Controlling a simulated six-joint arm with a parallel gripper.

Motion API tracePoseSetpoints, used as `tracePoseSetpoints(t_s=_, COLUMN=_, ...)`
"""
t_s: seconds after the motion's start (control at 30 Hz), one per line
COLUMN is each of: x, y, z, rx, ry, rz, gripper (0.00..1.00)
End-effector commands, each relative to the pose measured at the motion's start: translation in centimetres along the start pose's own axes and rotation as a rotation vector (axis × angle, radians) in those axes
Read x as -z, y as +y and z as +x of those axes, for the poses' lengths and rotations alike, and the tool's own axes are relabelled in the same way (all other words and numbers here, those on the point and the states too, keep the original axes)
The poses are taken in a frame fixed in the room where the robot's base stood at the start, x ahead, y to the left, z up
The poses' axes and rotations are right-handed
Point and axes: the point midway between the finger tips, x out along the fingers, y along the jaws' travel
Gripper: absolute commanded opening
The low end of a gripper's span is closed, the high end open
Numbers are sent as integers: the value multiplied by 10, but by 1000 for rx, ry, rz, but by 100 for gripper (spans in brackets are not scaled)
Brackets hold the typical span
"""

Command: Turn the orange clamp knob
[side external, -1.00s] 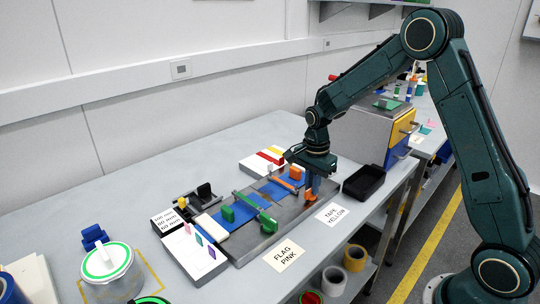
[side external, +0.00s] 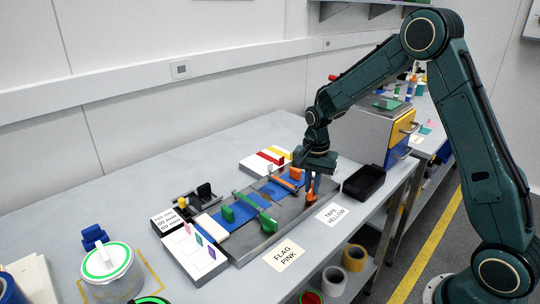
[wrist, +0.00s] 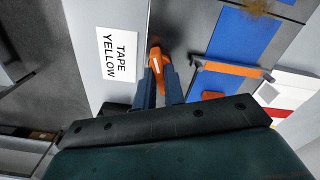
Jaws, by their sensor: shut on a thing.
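The orange clamp knob (side external: 310,198) is at the right front edge of the grey fixture plate (side external: 285,226). My gripper (side external: 313,187) points down over it with its fingers closed on it. In the wrist view the orange knob (wrist: 156,60) shows between my two blue-grey fingers (wrist: 160,84), with its upper part reaching past them. The fingers hide part of its sides. An orange clamp bar (wrist: 230,69) lies across the blue strip (wrist: 245,40) beside it. A green clamp bar (side external: 257,213) and green knob (side external: 268,225) are to the left on the plate.
A black tray (side external: 364,182) stands just right of my gripper. Cards reading "TAPE YELLOW" (side external: 331,214) and "FLAG PINK" (side external: 285,257) lie along the front edge. White holders with flags (side external: 190,249) and coloured strips (side external: 262,164) flank the plate. The table behind is mostly clear.

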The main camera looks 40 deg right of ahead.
Motion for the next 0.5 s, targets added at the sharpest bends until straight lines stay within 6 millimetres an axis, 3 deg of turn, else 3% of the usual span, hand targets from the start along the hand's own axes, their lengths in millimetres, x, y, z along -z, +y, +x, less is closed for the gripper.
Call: tracePoseSetpoints(t_s=0.5, x=0, y=0, z=0, rx=0, ry=0, rz=-491, gripper=0)
